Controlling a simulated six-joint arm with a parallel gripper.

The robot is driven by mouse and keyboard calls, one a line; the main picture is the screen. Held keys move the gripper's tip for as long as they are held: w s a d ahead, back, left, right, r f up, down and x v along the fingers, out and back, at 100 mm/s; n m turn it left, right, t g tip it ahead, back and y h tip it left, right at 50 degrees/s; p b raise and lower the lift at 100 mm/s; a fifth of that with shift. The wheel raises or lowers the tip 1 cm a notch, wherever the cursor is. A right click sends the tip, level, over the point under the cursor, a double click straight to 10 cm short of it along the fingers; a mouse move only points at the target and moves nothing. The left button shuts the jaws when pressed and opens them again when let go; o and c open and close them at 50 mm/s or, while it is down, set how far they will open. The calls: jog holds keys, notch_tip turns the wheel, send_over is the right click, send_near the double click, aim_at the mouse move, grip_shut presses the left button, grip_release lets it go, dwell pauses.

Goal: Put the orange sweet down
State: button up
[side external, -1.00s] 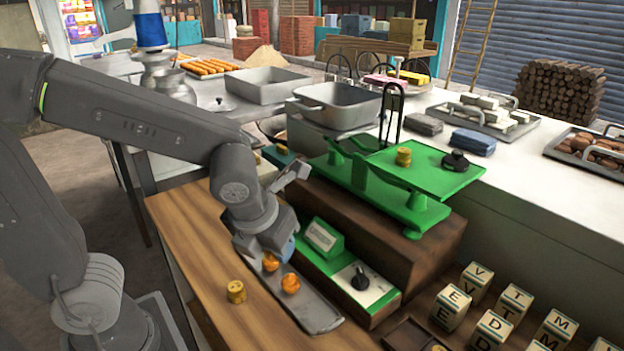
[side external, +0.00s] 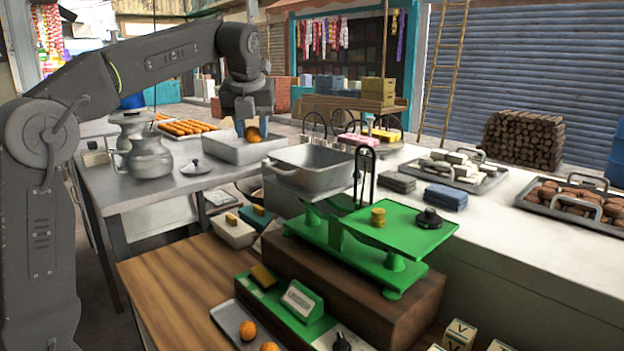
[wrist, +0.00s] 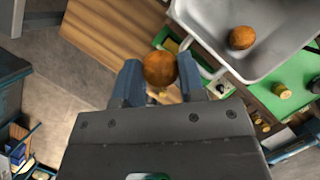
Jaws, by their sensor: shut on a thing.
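My gripper (side external: 250,120) is shut on an orange sweet (side external: 252,134), raised in the air and, in the side view, in front of a grey rectangular pan (side external: 215,146). In the wrist view the held orange sweet (wrist: 160,68) sits between the two blue fingers. Another orange sweet (wrist: 242,37) lies in a deep grey pan (wrist: 290,55). The side view shows the handled deep pan (side external: 310,172) on the green scale, its floor mostly hidden. Two more orange sweets (side external: 247,330) show at the small grey tray (side external: 228,318) at the front.
The green scale plate (side external: 415,238) holds a brass weight (side external: 378,217) and a black weight (side external: 430,217). Metal pots (side external: 148,155) and a lid (side external: 195,168) stand on the left table. Trays of blocks fill the right counter. The wooden tabletop (side external: 165,280) has bare room.

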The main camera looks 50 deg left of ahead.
jog(key=w+a+r, duration=0.1)
jog(key=a+r, duration=0.4)
jog(key=a, duration=0.2)
send_near(293, 149)
notch_tip(293, 149, down, 4)
jog(key=s+d, duration=0.2)
jog(key=shift+w+d+f, duration=0.1)
jog(key=shift+f, duration=0.8)
jog(key=shift+w+f, duration=0.15)
jog(key=shift+f, duration=0.8)
